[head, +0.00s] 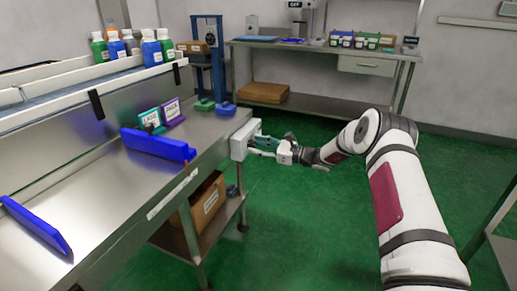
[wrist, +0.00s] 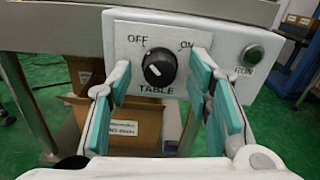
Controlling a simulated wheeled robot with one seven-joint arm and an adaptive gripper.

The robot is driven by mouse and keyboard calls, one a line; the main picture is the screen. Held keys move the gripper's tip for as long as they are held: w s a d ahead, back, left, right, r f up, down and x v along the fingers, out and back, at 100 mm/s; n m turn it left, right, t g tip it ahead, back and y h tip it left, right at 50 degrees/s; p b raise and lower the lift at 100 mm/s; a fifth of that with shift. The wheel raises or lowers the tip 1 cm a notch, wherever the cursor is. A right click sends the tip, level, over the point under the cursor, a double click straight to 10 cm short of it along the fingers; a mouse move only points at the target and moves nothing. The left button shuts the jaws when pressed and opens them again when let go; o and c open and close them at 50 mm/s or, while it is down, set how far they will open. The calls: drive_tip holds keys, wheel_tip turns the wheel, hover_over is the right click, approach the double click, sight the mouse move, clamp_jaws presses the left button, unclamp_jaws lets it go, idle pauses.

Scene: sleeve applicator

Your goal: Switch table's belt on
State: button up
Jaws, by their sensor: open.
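The grey control box (head: 241,142) is fixed to the side edge of the steel table. Its front panel (wrist: 120,40) in the wrist view reads OFF at left, ON at right and TABLE below. A black rotary knob (wrist: 158,69) with a small white mark sits in the middle; I cannot clearly tell which label the mark points to. A green RUN light (wrist: 254,55) is at the right and looks dark. My gripper (wrist: 161,78) is open, its teal-padded fingers on either side of the knob with gaps to it. In the head view my gripper (head: 266,146) is at the box front.
The steel table (head: 110,205) holds blue guide pieces (head: 158,145) and sign cards. Bottles (head: 150,48) stand on the upper ledge. Cardboard boxes (head: 203,203) sit on the shelf below. A workbench (head: 330,48) stands at the back.

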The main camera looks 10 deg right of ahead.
clamp_jaws()
